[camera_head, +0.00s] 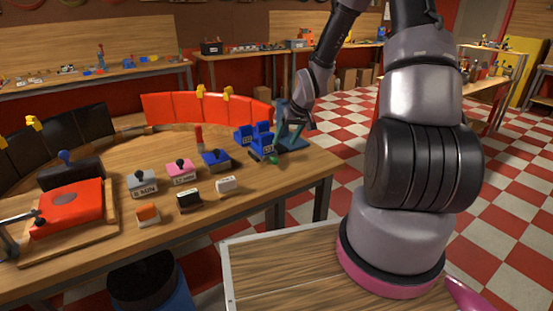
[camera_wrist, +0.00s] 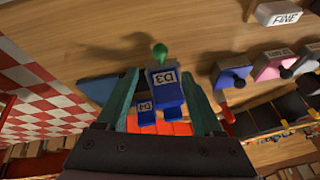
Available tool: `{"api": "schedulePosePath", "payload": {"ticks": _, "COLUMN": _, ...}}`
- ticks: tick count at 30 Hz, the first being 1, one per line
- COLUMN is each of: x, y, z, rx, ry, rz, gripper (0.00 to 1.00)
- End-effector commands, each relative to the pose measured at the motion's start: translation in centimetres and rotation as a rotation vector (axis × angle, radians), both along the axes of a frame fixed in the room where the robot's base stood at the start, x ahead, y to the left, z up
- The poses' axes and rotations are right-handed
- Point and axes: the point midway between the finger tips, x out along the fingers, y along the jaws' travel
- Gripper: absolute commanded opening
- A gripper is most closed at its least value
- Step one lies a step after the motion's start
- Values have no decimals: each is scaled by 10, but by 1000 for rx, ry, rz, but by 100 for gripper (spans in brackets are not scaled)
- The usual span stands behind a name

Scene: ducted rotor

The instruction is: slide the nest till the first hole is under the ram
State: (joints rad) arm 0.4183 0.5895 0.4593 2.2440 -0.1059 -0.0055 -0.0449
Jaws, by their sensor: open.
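My gripper (camera_wrist: 168,85) is open, its two teal fingers on either side of a blue block marked D3 (camera_wrist: 165,91) with a green knob at its end. I cannot tell whether the fingers touch it. A second blue block marked D4 (camera_wrist: 146,113) shows beyond, between the fingers. In the head view, my gripper (camera_head: 290,132) is low at the bench's right end, beside the blue blocks (camera_head: 262,142). A dark blue flat piece (camera_wrist: 97,90) lies left of the fingers in the wrist view. I cannot make out a ram, the nest or its holes for certain.
Labelled blocks, including a pink one (camera_head: 181,172), a white one (camera_head: 226,186) and a grey one (camera_head: 143,183), stand left on the bench (camera_head: 290,180). A red-topped device (camera_head: 68,208) is farther left. Red panels (camera_head: 205,108) line the back.

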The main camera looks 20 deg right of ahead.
Motion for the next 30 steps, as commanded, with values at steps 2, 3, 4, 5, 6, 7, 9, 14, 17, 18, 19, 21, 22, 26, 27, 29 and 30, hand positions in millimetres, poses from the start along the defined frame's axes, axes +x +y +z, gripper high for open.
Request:
{"api": "schedulePosePath", "payload": {"ticks": 2, "x": 2, "y": 2, "z": -7, "rx": 2, "ry": 2, "rz": 1, "gripper": 68}}
{"api": "schedulePosePath", "payload": {"ticks": 3, "x": 4, "y": 4, "z": -11, "rx": 2, "ry": 3, "rz": 3, "gripper": 68}}
{"api": "schedulePosePath", "payload": {"ticks": 4, "x": 5, "y": 5, "z": -15, "rx": 2, "ry": 3, "rz": 4, "gripper": 68}}
{"api": "schedulePosePath", "payload": {"ticks": 5, "x": 7, "y": 6, "z": -20, "rx": 2, "ry": 4, "rz": 4, "gripper": 68}}
{"api": "schedulePosePath", "payload": {"ticks": 6, "x": 9, "y": 8, "z": -26, "rx": 1, "ry": 5, "rz": 4, "gripper": 68}}
{"api": "schedulePosePath", "payload": {"ticks": 7, "x": 11, "y": 9, "z": -32, "rx": 2, "ry": 5, "rz": 3, "gripper": 68}}
{"api": "schedulePosePath", "payload": {"ticks": 9, "x": 16, "y": 12, "z": -45, "rx": 1, "ry": 5, "rz": 2, "gripper": 68}}
{"api": "schedulePosePath", "payload": {"ticks": 14, "x": 26, "y": 18, "z": -71, "rx": 0, "ry": 5, "rz": 1, "gripper": 68}}
{"api": "schedulePosePath", "payload": {"ticks": 17, "x": 32, "y": 21, "z": -83, "rx": 1, "ry": 3, "rz": 1, "gripper": 68}}
{"api": "schedulePosePath", "payload": {"ticks": 18, "x": 33, "y": 22, "z": -87, "rx": 1, "ry": 3, "rz": 0, "gripper": 68}}
{"api": "schedulePosePath", "payload": {"ticks": 19, "x": 34, "y": 22, "z": -90, "rx": 0, "ry": 3, "rz": 0, "gripper": 68}}
{"api": "schedulePosePath", "payload": {"ticks": 21, "x": 36, "y": 23, "z": -94, "rx": 0, "ry": 3, "rz": 0, "gripper": 68}}
{"api": "schedulePosePath", "payload": {"ticks": 22, "x": 37, "y": 23, "z": -95, "rx": 0, "ry": 2, "rz": -1, "gripper": 68}}
{"api": "schedulePosePath", "payload": {"ticks": 26, "x": 38, "y": 24, "z": -97, "rx": -1, "ry": 1, "rz": -1, "gripper": 68}}
{"api": "schedulePosePath", "payload": {"ticks": 27, "x": 38, "y": 23, "z": -97, "rx": -1, "ry": 1, "rz": -1, "gripper": 68}}
{"api": "schedulePosePath", "payload": {"ticks": 29, "x": 38, "y": 23, "z": -97, "rx": -1, "ry": 1, "rz": -1, "gripper": 68}}
{"api": "schedulePosePath", "payload": {"ticks": 30, "x": 38, "y": 24, "z": -97, "rx": 0, "ry": 1, "rz": -1, "gripper": 68}}
